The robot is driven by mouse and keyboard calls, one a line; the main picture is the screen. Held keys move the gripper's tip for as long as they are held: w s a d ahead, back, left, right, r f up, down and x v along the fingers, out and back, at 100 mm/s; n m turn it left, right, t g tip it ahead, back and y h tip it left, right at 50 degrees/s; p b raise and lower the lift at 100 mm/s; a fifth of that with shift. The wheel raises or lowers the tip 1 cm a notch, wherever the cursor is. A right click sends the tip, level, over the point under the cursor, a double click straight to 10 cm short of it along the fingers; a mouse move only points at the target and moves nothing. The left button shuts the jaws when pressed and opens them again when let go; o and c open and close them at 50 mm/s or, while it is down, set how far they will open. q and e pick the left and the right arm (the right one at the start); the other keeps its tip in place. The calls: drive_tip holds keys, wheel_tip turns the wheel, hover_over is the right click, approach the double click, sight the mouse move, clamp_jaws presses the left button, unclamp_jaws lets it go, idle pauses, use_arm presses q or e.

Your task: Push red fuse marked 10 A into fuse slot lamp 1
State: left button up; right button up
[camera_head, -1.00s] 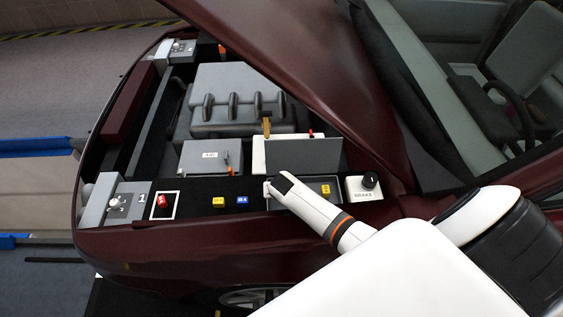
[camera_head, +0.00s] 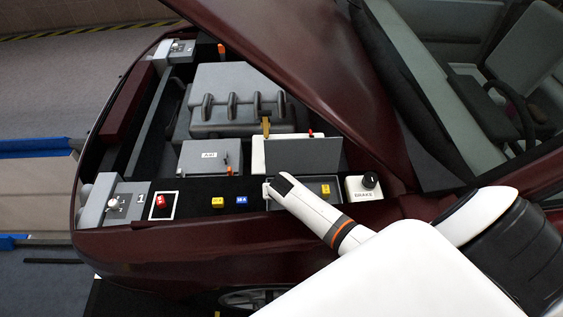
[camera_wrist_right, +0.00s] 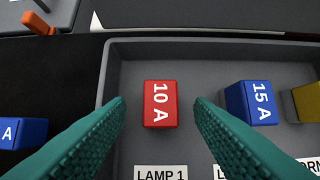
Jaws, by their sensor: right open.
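The red fuse marked 10 A (camera_wrist_right: 160,104) stands in the grey fuse box (camera_wrist_right: 210,57), right above the LAMP 1 label (camera_wrist_right: 161,173), in the right wrist view. I cannot tell how deep it sits in its slot. My right gripper (camera_wrist_right: 160,100) is open, its two teal fingers on either side of the fuse with gaps to both. In the head view my right gripper (camera_head: 279,186) is over the left part of the fuse box (camera_head: 336,197), hiding the red fuse. My left gripper is not in view.
A blue 15 A fuse (camera_wrist_right: 250,102) and a yellow fuse (camera_wrist_right: 308,101) stand to the right in the box. Loose yellow (camera_head: 218,202) and blue (camera_head: 242,200) fuses lie left of it. The open lid (camera_head: 303,154) rises behind; a brake knob unit (camera_head: 364,187) stands at right.

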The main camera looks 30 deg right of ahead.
drive_tip(key=v, duration=1.1)
